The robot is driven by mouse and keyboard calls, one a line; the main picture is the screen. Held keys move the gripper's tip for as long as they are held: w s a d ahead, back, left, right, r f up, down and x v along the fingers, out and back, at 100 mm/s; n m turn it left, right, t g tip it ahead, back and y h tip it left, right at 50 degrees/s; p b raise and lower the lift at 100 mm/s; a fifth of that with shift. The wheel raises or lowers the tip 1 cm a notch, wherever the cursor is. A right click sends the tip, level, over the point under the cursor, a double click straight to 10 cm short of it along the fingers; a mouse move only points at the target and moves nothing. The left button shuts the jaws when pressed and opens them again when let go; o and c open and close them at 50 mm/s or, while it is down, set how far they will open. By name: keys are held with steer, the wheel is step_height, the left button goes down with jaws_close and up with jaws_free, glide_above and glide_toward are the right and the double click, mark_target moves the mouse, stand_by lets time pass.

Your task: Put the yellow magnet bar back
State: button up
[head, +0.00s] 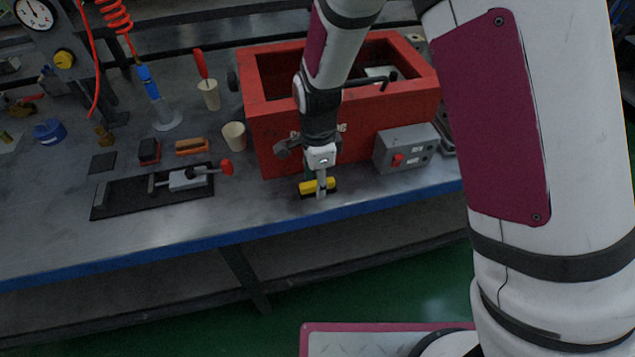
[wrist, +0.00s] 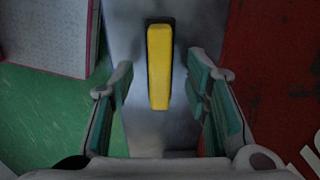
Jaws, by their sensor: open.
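The yellow magnet bar (head: 307,188) lies near the front edge of the bench, in front of the red box, with a dark strip showing under it. My gripper (head: 321,188) points down at it, partly covering it in the head view. In the wrist view the yellow bar (wrist: 159,65) runs lengthwise between the two green-padded fingers, with a clear gap on each side. The fingers are open and hold nothing. I cannot tell exactly how far the fingertips are above the bench.
The open red box (head: 275,125) stands close behind my gripper. Left are a beige cup (head: 234,136) and a toggle clamp (head: 188,178) on a dark plate. The blue bench edge (head: 250,233) is near; the front bench top is clear.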

steer(key=s+d+r+n+t, duration=0.1)
steer(key=s+d+r+n, duration=0.15)
steer(key=r, duration=0.75)
steer(key=s+d+r+n, duration=0.1)
steer(key=d+r, duration=0.3)
steer(key=r, duration=0.6)
steer(key=s+d+r+n+t, duration=0.1)
steer(key=s+d+r+n, duration=0.3)
steer(key=s+d, duration=0.3)
steer(key=s+d+r+n+t, duration=0.1)
steer(key=s+d+r+n, duration=0.3)
steer(key=s, duration=0.8)
steer(key=d+n, duration=0.2)
steer(key=n, duration=0.1)
steer(key=shift+d+r+t+p, duration=0.3)
steer(key=shift+d+r+t, duration=0.05)
steer(key=shift+r+t, duration=0.05)
steer(key=shift+w+r+p, duration=0.1)
steer(key=shift+r+p, duration=0.5)
steer(key=shift+r, duration=0.25)
